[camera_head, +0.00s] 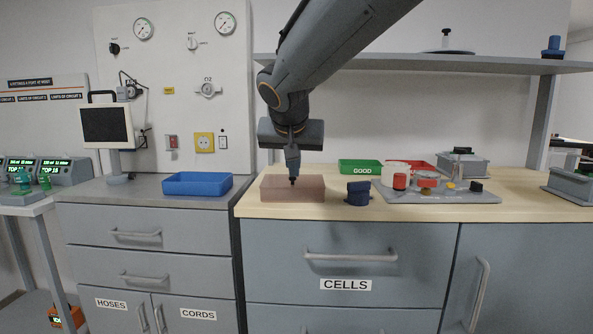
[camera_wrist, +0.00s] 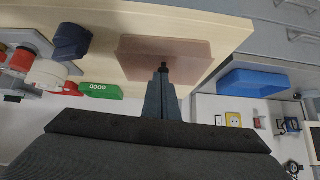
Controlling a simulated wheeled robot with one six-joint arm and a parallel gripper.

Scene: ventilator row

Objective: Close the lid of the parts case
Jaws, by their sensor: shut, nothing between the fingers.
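The parts case is a low pinkish-brown translucent box (camera_head: 308,191) on the wooden worktop, left of the dark blue part. In the wrist view the same case (camera_wrist: 190,50) lies just beyond my fingertips. Its lid looks flat across the top, but I cannot tell whether it is fully down. My gripper (camera_head: 293,181) points straight down at the case, fingers together and empty. In the wrist view the fingertips (camera_wrist: 163,68) overlap the case's near edge. I cannot tell whether they touch it.
A dark blue part (camera_head: 358,193) stands right of the case. A green GOOD tray (camera_head: 360,166), a red tray (camera_head: 420,164) and a grey plate with several parts (camera_head: 450,197) lie further right. A blue tray (camera_head: 197,184) sits on the left counter. A shelf (camera_head: 480,65) hangs above.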

